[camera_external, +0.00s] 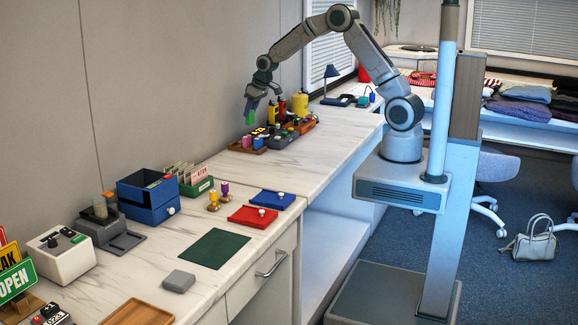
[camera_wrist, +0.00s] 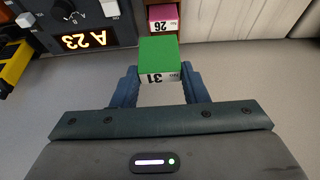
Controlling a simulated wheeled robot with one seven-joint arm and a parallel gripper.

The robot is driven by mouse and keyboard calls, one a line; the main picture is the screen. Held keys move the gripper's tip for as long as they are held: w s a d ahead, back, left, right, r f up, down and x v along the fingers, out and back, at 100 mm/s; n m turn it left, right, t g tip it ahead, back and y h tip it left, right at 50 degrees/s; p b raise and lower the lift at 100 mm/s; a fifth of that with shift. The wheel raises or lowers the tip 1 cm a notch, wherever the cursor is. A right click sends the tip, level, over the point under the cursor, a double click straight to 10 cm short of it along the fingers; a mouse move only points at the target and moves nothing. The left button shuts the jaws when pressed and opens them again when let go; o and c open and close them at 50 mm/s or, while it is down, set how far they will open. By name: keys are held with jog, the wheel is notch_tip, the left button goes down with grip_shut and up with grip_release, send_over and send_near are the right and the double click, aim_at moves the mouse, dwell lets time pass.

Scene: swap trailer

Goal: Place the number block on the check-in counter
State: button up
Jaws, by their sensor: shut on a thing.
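A green number block (camera_wrist: 158,52) with a white face reading 31 is between the two fingers of my gripper (camera_wrist: 158,84) in the wrist view. In the external view the green block (camera_external: 250,118) hangs under my gripper (camera_external: 253,100), above the back left of the long pale marble-topped counter (camera_external: 312,170). My gripper is shut on the block. A nearer section of marble counter (camera_external: 260,240) bears a dark green mat (camera_external: 214,249). The pictures do not label which section is the check-in counter.
Below the block are a wooden tray (camera_external: 247,149) of coloured blocks and a dark display unit (camera_wrist: 85,30) reading A 23. A pink block (camera_wrist: 162,18) reads 26. The near counter holds a blue box (camera_external: 148,200), red tray (camera_external: 252,217) and blue tray (camera_external: 271,200). The green mat is bare.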

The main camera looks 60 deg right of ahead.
jog(key=s+d+r+b, duration=0.2)
jog(key=s+d+r, duration=0.35)
jog(key=d, duration=0.25)
jog(key=shift+w+a+f+p, duration=0.15)
jog(key=shift+w+a+f, duration=1.9)
jog(key=shift+a+f, duration=0.55)
jog(key=shift+w+a+f+p, duration=0.2)
jog(key=shift+w+a+f, duration=2)
jog(key=shift+f, duration=0.65)
jog(key=shift+w+a+f+p, duration=0.15)
jog(key=shift+w+a+f, duration=1.75)
jog(key=shift+a+f, duration=0.75)
jog(key=shift+f, duration=0.15)
jog(key=o, duration=1)
jog(key=shift+o, duration=0.2)
